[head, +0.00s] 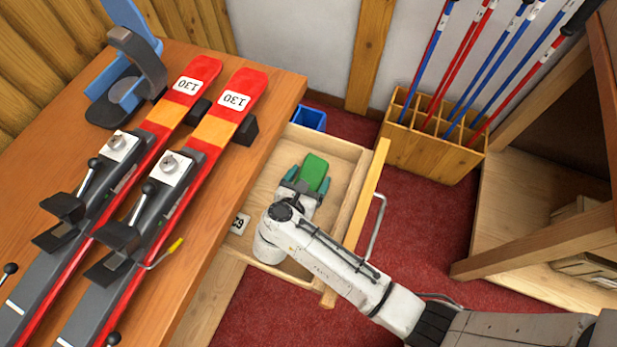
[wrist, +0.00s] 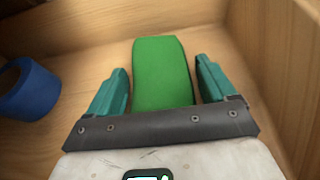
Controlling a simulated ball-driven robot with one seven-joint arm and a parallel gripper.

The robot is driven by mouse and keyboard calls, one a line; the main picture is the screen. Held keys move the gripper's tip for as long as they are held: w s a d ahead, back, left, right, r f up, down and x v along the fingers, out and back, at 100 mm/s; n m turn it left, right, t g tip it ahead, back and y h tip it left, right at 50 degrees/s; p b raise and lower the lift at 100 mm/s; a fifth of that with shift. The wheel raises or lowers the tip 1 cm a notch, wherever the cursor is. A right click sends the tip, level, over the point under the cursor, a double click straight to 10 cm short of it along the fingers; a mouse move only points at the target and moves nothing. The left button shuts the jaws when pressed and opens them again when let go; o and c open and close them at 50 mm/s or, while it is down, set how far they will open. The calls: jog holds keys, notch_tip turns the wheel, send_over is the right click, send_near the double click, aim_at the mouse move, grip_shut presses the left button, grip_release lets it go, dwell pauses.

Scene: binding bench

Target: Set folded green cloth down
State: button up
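The folded green cloth (head: 314,171) is a flat green block in the open wooden drawer (head: 346,217). In the wrist view the cloth (wrist: 163,72) lies between the teal fingers of my gripper (wrist: 161,85), with a narrow gap on each side. My gripper (head: 305,188) reaches down into the drawer and is open around the cloth. The cloth appears to rest on the drawer floor. Its near end is hidden by the gripper body.
A blue roll (wrist: 29,90) lies left of my gripper in the wrist view. The bench (head: 255,95) with two red skis overhangs the left. A blue bin (head: 308,118) and pole rack (head: 430,145) stand behind.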

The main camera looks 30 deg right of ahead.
jog(key=shift+o, duration=1.3)
jog(key=shift+r, duration=0.1)
jog(key=p+v, duration=0.1)
jog(key=v, duration=1.1)
jog(key=shift+r, duration=0.1)
